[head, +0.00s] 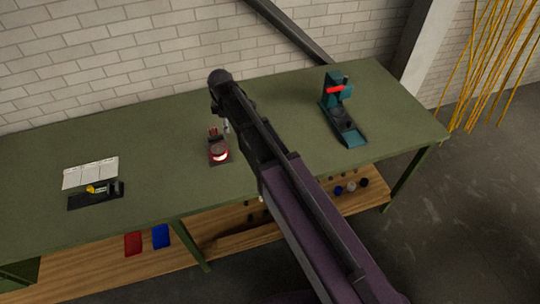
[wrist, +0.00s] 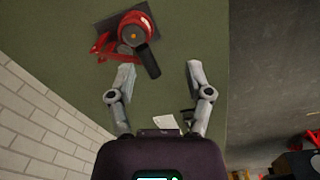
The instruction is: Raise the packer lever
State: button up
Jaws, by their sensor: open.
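A red device with a round head (head: 219,151) stands on a dark base plate on the green bench, just below my wrist in the head view. In the wrist view the red device (wrist: 133,30) is at the upper left, with a short black handle (wrist: 149,62) pointing down between my fingers. My gripper (wrist: 158,75) is open and empty, its fingers spread to either side of that handle's end; I cannot tell the height gap. In the head view my gripper (head: 227,126) is mostly hidden behind my arm. A teal press-like device (head: 345,122) with a red bar (head: 335,89) stands farther right. Which one is the packer is unclear.
The green bench (head: 290,95) stands against a white brick wall (head: 90,50). White sheets (head: 91,173) and a black tray (head: 96,195) with small yellow items lie at left. A wooden shelf (head: 100,275) below holds red and blue items. Bench top between devices is clear.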

jog(key=s+d+f+m+b, duration=0.2)
jog(key=d+f+m+b, duration=0.2)
jog(key=d, duration=0.3)
jog(key=s+d+f+m+b, duration=0.3)
jog(key=d+f+b, duration=0.2)
jog(key=d+f, duration=0.1)
jog(key=shift+s+d+m, duration=0.15)
jog(key=shift+d+m, duration=0.25)
jog(key=shift+d, duration=0.5)
jog(key=shift+c, duration=0.2)
